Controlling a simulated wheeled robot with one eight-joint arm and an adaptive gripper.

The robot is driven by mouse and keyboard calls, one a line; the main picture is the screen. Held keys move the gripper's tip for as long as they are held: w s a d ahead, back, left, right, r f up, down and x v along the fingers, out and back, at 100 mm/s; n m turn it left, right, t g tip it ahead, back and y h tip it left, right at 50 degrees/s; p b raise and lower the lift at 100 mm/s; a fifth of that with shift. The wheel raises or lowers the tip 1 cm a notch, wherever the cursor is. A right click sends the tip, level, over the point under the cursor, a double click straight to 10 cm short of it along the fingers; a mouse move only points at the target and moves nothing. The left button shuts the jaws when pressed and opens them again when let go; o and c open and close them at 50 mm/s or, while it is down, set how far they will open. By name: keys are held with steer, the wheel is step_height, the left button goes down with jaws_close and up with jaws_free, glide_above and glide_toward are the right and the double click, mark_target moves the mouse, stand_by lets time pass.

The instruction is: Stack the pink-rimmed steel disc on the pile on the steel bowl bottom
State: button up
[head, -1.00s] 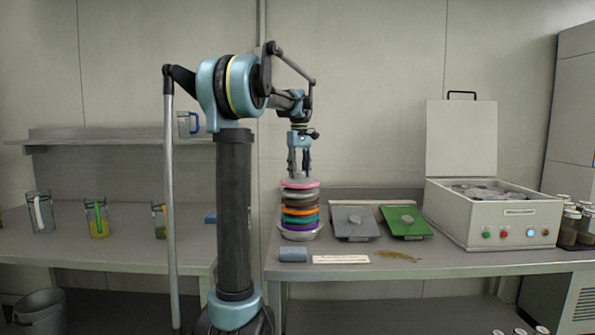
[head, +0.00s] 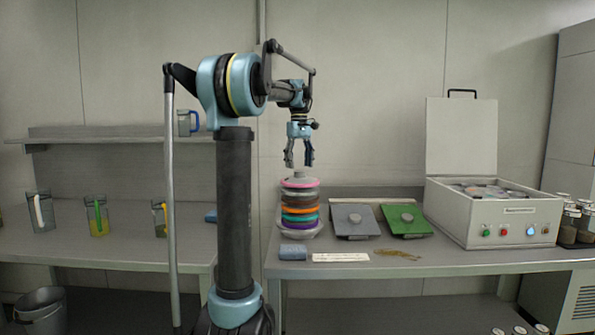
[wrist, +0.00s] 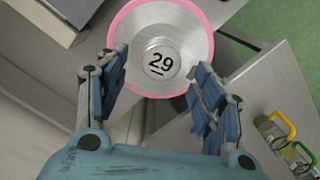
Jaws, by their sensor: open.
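The pink-rimmed steel disc (head: 300,183) lies on top of the pile of coloured-rimmed discs (head: 300,209), which stands on the steel bowl bottom (head: 300,229) on the table. In the wrist view my gripper's fingers (wrist: 163,88) are spread either side of the disc's near edge.
Right of the pile are a grey plate (head: 368,226) and a green plate (head: 417,228) with knobs. A white box (head: 490,228) with a raised lid stands further right. Several jugs stand at left.

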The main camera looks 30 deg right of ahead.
step_height(320, 180, up, 9)
steer(key=shift+w, duration=0.25)
steer(key=shift+a, duration=0.1)
stand_by(0.5)
steer(key=s+a+f, duration=0.2)
steer(key=a+f, duration=0.3)
steer(key=a, duration=0.3)
steer(key=s+a+f+t, duration=0.15)
steer(key=a+f, duration=0.25)
steer(key=a, duration=0.4)
steer(key=s+a+f, duration=0.3)
steer(key=a+f, duration=0.2)
steer(key=a, duration=0.4)
steer(key=s+a+f, duration=0.5)
steer(key=f, duration=0.4)
steer(key=s+a+f+t, duration=0.1)
steer(key=s+a+f, duration=0.4)
steer(key=f, duration=0.4)
steer(key=s+a+f, duration=0.5)
steer(key=s+f, duration=0.2)
steer(key=f, duration=0.3)
steer(key=shift+s+a, duration=0.25)
